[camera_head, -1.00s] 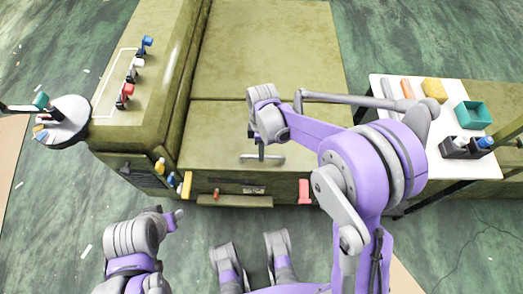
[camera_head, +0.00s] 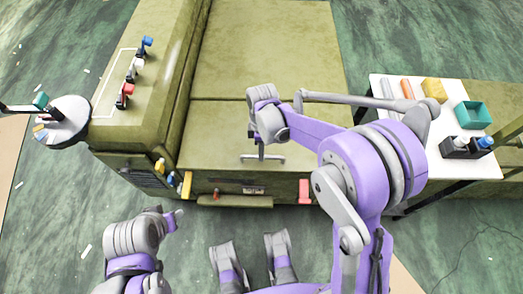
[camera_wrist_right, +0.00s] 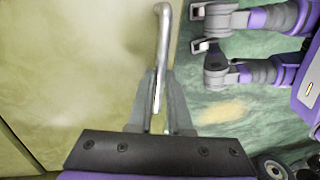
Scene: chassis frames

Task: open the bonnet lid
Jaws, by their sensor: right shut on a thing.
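The bonnet lid (camera_head: 222,122) is the olive-green panel at the front of the chassis body, lying down flat as far as I can tell. A grey bar handle (camera_head: 275,158) is near its front edge. My right gripper (camera_head: 261,152) is over this handle in the head view, partly hidden by its own wrist. In the right wrist view, the fingers of my right gripper (camera_wrist_right: 158,112) are closed around the silver handle bar (camera_wrist_right: 164,45). The lid surface (camera_wrist_right: 90,50) fills the left there.
A white side table (camera_head: 400,83) with a teal bin (camera_head: 472,115) stands right of the chassis, close to my right arm. A round grey stand (camera_head: 65,128) with small items is at the left. Coloured knobs (camera_head: 126,90) line the left fender. Green floor lies in front.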

